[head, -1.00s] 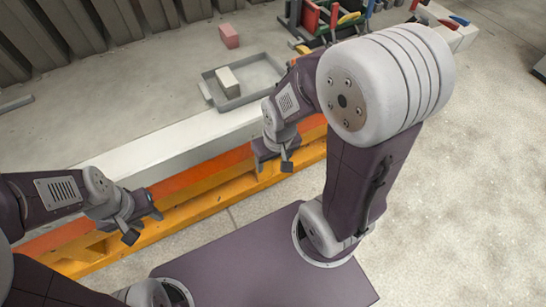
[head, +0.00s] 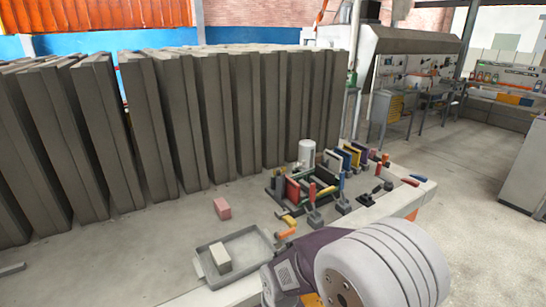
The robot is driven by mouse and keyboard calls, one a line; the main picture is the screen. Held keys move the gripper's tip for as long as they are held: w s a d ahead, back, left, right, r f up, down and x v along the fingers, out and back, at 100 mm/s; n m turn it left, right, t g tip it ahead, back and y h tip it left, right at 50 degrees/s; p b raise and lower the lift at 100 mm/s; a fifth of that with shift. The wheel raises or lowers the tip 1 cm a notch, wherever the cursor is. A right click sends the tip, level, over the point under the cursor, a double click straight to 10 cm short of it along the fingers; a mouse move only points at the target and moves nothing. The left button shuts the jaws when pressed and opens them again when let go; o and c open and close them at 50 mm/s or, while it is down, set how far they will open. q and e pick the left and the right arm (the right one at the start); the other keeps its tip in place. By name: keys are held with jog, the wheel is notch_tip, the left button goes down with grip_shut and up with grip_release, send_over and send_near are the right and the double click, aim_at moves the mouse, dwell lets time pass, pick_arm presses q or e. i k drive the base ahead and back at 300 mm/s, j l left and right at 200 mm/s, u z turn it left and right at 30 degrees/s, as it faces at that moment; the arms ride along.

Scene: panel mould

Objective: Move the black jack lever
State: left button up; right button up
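I cannot make out for sure which item is the black jack lever. A small tool with a black handle (head: 378,188) lies on the bench to the right of a dark rack (head: 277,191) that holds red, yellow and blue pieces. Several trowel-like tools with coloured handles stand or lie in front of the rack, including one with a red handle (head: 313,200). Neither of my grippers is in this view. Only a part of my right arm shows at the bottom.
A grey tray (head: 262,236) holds a pale block (head: 220,258), with a pink block (head: 222,208) behind it. Tall grey panels (head: 165,125) line the back of the bench. A white cylinder (head: 307,153) stands behind the rack. The bench (head: 120,245) is bare left of the tray.

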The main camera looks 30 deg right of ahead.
aim_at(378, 188)
jog(key=z, duration=1.8)
